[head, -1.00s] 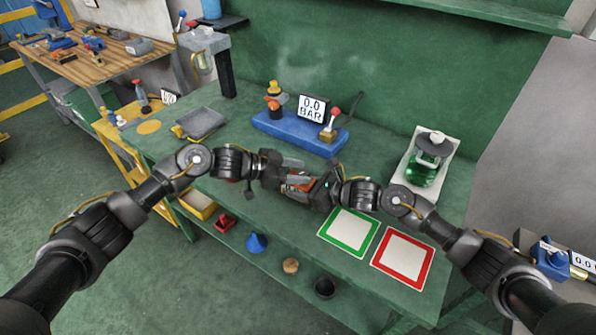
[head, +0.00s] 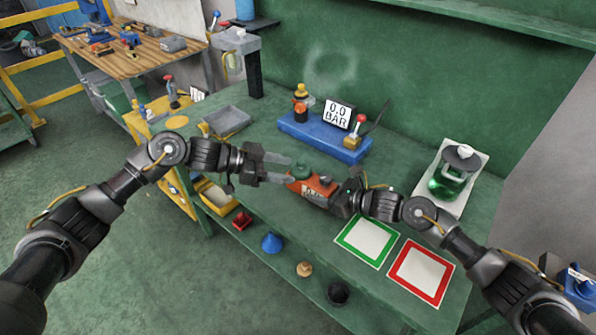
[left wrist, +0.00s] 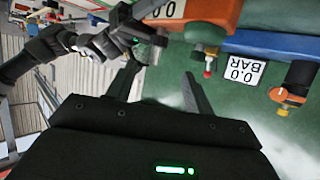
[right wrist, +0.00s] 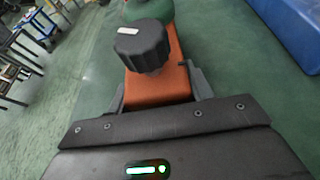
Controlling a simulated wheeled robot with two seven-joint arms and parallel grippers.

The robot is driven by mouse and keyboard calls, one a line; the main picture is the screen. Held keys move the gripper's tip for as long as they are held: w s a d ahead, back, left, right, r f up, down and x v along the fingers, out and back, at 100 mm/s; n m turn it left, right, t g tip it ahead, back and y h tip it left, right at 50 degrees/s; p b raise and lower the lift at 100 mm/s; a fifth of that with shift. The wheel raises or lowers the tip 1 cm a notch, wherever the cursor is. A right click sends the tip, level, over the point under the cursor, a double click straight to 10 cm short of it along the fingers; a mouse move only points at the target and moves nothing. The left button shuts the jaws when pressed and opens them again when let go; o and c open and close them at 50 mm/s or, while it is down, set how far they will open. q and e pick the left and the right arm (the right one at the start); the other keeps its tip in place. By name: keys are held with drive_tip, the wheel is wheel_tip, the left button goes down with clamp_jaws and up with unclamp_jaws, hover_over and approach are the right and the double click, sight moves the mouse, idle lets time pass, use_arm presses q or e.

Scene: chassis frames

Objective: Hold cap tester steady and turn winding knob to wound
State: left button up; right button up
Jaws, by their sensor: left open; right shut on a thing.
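The cap tester (head: 311,188) is an orange body with a green part at its far end and a small display. It is held above the bench's front edge. My right gripper (right wrist: 158,84) is shut on the orange body (right wrist: 171,78), one finger on each side. A black fluted winding knob (right wrist: 142,43) with a white mark stands on the tester in the right wrist view. My left gripper (head: 291,169) is open and empty beside the tester's left end. In the left wrist view the tester (left wrist: 210,11) shows at the top, beyond the open fingers.
Green-framed (head: 367,241) and red-framed (head: 420,272) squares lie at front right. Small parts sit on the lower shelf.

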use_arm(q)
drive_tip(key=shift+s+a+r, duration=0.15)
drive_tip(key=shift+a+r, duration=0.1)
drive_tip(key=shift+a, duration=0.2)
drive_tip(key=shift+d, duration=0.1)
drive_tip(key=s+d+r+m+g+y, duration=0.1)
drive_tip(key=d+r+m+g+y, duration=0.2)
drive_tip(key=d, duration=0.6)
drive_tip(key=d+r+m+g+y, duration=0.1)
drive_tip(key=d+r+m+g, duration=0.2)
drive_tip(key=d, duration=0.6)
wheel_tip(320, 180, up, 2)
drive_tip(key=n+t+y, duration=0.3)
drive_tip(key=n+y, duration=0.3)
drive_tip(key=y, duration=0.3)
hover_over(326, 177)
wheel_tip(326, 177, down, 12)
drive_tip(key=shift+w+r, duration=0.1)
drive_tip(key=shift+r, duration=0.05)
drive_tip(key=shift+c, duration=0.4)
